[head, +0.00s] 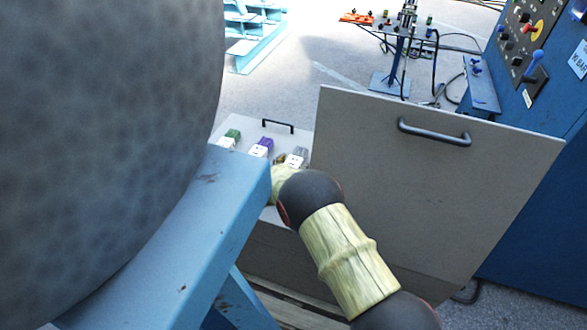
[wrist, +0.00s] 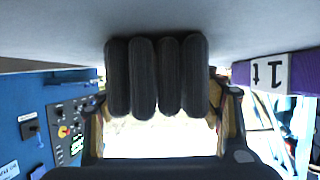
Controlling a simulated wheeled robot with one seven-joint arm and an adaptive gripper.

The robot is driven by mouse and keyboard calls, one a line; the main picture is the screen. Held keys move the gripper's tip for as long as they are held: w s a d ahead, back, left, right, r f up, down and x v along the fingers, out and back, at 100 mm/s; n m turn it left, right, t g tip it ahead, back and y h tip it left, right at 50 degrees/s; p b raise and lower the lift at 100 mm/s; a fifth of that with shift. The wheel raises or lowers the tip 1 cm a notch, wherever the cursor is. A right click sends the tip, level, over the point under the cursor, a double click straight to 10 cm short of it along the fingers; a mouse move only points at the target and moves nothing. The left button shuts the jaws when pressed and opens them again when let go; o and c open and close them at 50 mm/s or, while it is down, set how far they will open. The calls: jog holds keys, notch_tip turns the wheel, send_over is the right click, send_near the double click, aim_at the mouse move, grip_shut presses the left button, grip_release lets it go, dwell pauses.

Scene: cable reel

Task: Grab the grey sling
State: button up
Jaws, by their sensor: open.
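Three folded slings with white labels lie in a row in the head view: green (head: 233,134), purple (head: 265,145) and the grey sling (head: 300,153), the rightmost. In the wrist view, which looks upside down, the dark grey folded rolls of the grey sling (wrist: 157,78) stand between the two fingers of my gripper (wrist: 164,108). The fingers are apart, one on each side, with a gap visible on the left; contact on the right is unclear. The purple sling with its "1t" label shows on the right (wrist: 290,72). In the head view my gripper is mostly hidden by my wrist.
A grey panel with a black handle (head: 435,132) stands right of my arm. A blue beam (head: 180,235) and a large grey drum (head: 100,120) fill the left. A blue control cabinet (head: 535,120) stands at the right; a small blue stand (head: 398,60) is behind.

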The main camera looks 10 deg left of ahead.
jog(key=shift+r, duration=0.1)
jog(key=c, duration=0.3)
grip_shut()
dwell(0.6)
jog(key=shift+r, duration=0.1)
